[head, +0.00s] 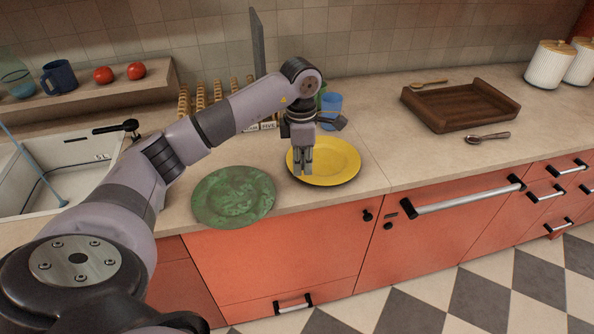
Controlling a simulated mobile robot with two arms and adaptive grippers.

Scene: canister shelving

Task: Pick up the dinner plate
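Two plates lie on the counter. A yellow plate (338,166) is at the middle, and a green mottled plate (233,197) is to its left, near the counter's front edge. My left gripper (303,175) points down over the left part of the yellow plate and hides some of its rim. Its fingers look close together, but I cannot tell whether they are open or shut, or whether they touch the plate. My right gripper is not in view.
A blue cup (331,104) stands behind the yellow plate. A brown wooden tray (428,112) sits to the right with spoons near it. White canisters (549,66) stand at the far right, and a sink (60,180) is at the left.

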